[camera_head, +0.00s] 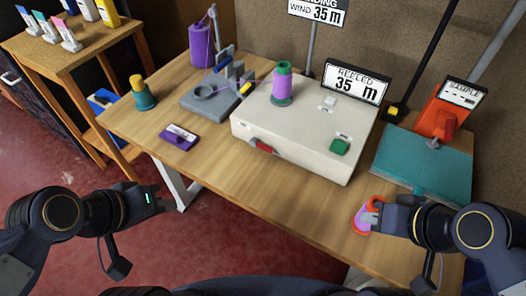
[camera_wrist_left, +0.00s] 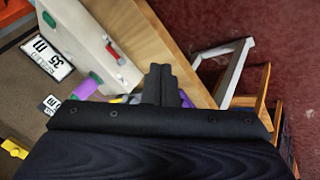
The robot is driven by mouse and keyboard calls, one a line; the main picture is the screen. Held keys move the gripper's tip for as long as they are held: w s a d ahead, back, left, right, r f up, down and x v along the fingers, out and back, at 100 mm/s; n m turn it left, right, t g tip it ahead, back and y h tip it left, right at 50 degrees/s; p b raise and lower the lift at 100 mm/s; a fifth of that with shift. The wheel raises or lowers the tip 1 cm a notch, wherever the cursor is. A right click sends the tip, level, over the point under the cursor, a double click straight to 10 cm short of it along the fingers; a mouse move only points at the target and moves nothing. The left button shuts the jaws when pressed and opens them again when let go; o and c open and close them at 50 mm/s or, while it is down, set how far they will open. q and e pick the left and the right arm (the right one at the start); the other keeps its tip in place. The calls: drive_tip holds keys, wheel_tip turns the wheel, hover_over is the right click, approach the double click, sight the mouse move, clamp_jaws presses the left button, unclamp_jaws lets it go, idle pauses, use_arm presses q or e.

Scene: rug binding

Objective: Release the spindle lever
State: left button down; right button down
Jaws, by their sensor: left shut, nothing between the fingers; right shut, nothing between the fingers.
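A red lever (camera_head: 263,146) sits on the front face of the cream winding machine (camera_head: 310,141). It also shows in the left wrist view (camera_wrist_left: 114,52). A spool of purple thread on a green cone (camera_head: 283,84) stands upright on the machine's top, with a thread running left from it. My left gripper (camera_head: 168,201) is shut and empty, in front of the table's edge, left of and apart from the lever. Its fingers show in the left wrist view (camera_wrist_left: 162,86). My right gripper (camera_head: 373,211) is shut and empty beside an orange and purple cone (camera_head: 361,219); whether they touch is unclear.
A green button (camera_head: 340,147) and a white switch (camera_head: 329,101) are on the machine. A sign (camera_head: 354,82) reads "REELED 35 m". A teal board (camera_head: 423,160) lies right.

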use_arm(q)
drive_tip(key=w+d+r+n+h+p, duration=0.2)
drive_tip(key=w+d+r+n+p, duration=0.15)
drive_tip(key=w+d+n, duration=0.65)
drive_tip(key=n+y+p, duration=0.2)
drive_tip(key=n+p, duration=0.2)
drive_tip(key=n, duration=1.1)
approach(265, 147)
drive_tip(key=s, duration=0.3)
drive_tip(key=shift+f+n+t+y, duration=0.3)
drive_tip(key=shift+n+y, duration=0.2)
drive_tip(key=shift+n, duration=0.3)
drive_tip(key=b+x, duration=0.2)
drive_tip(key=x, duration=0.8)
